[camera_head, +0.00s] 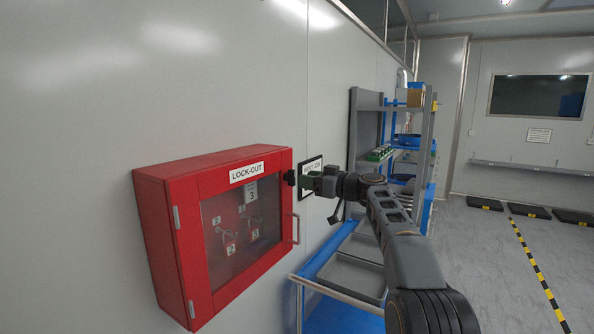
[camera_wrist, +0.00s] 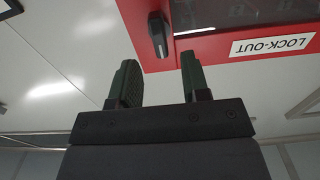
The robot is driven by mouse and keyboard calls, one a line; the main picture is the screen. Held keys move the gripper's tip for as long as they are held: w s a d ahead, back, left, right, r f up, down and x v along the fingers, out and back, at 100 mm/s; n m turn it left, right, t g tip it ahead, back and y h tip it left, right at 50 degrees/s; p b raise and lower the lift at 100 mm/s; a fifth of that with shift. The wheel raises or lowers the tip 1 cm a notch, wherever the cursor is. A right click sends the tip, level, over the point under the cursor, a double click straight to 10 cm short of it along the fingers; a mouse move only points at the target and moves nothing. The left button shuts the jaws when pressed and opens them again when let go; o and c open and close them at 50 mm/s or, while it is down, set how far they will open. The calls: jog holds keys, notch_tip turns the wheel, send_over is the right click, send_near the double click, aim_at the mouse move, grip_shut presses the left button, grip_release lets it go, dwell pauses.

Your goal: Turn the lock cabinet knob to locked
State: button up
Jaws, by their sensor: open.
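The red lock cabinet (camera_head: 172,176), labelled LOCK-OUT, hangs on the wall at left in the head view. Its red frame also shows in the wrist view (camera_wrist: 215,50), where the label is upside down. The dark knob (camera_head: 290,177) sits at the cabinet front's upper right. In the wrist view the knob (camera_wrist: 158,36) has a light-edged grip, roughly upright in the picture. My gripper (camera_head: 305,181) is close to the knob. In the wrist view my gripper (camera_wrist: 157,58) is open, its green fingers on either side of the knob's line, with the knob just beyond the tips. No contact shows.
A door handle (camera_head: 296,229) juts from the cabinet's right side. Padlocks and tags hang behind its window (camera_head: 240,228). A blue cart with grey trays (camera_head: 354,276) and a shelf unit (camera_head: 367,100) stand behind my arm. Open floor (camera_head: 500,260) lies at right.

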aim_at(295, 177)
jog(key=shift+p+x, duration=1)
jog(key=shift+x, duration=1.25)
grip_shut()
